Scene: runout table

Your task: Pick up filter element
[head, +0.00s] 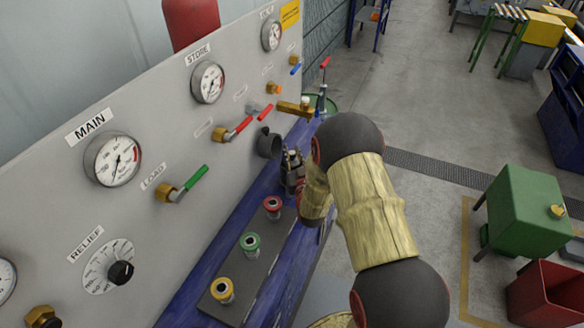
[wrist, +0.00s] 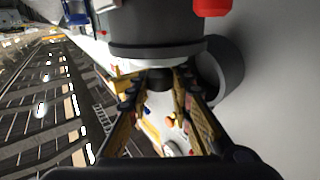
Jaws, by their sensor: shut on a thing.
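My gripper (head: 291,162) is low beside the panel, at the blue table's edge, just right of a dark grey round cup (head: 268,143) on the panel. In the wrist view my gripper (wrist: 158,82) has its two fingers closed on the black end of a dark grey cylinder, which I take to be the filter element (wrist: 155,32). The wide body of the cylinder lies beyond the fingertips and runs out of the top of that view. In the head view I cannot make it out apart from the gripper. The cup also shows close on the right in the wrist view (wrist: 228,72).
The panel carries gauges (head: 112,159), a red-handled valve (head: 232,130) and a brass fitting (head: 295,108) near my gripper. Red (head: 272,206), green (head: 250,243) and yellow (head: 222,289) fittings stand on the table. Open floor lies to the right, with a green cabinet (head: 525,212).

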